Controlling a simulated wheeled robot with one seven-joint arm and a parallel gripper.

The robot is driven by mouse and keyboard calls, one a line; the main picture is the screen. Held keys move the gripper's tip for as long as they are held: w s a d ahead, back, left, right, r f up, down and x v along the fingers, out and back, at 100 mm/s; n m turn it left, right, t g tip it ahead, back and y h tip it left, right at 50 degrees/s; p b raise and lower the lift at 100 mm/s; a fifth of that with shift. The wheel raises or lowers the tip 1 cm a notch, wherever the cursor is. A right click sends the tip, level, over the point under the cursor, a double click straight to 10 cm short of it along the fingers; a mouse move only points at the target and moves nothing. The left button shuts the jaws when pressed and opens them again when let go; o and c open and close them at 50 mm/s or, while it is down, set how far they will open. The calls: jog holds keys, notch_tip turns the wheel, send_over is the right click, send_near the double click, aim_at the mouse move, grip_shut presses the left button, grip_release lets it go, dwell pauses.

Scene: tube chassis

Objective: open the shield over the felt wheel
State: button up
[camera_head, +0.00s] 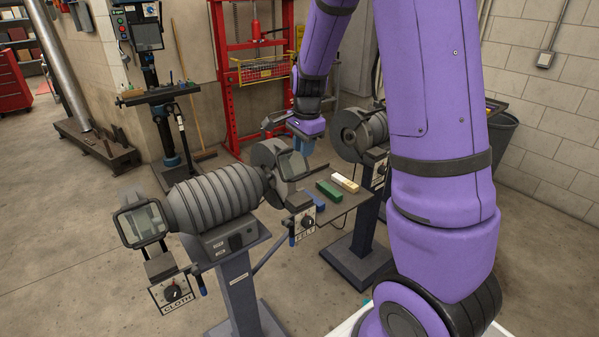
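A buffing machine with a ribbed grey motor (214,197) stands on a pedestal in the head view. The felt wheel (264,156) is at its right end, partly hidden. A framed clear shield (293,166) sits in front of that wheel, above a knob plate labelled FELT (306,222). My gripper (303,146) is at the end of my purple arm, just above and behind the felt shield. It is small in view, partly hidden, and its fingers are not clear. I cannot tell whether it touches the shield.
A second framed shield (142,223) is at the left end, above a plate labelled CLOTH (173,292). A tray (346,205) at the right holds green, blue and pale bars. Another grinder (358,134) stands behind it. A red press (226,75) is at the back.

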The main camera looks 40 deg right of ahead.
aim_at(301, 172)
jog(key=f, duration=0.5)
jog(key=w+f, duration=0.1)
jog(key=f, duration=0.2)
jog(key=shift+f, duration=0.3)
grip_shut()
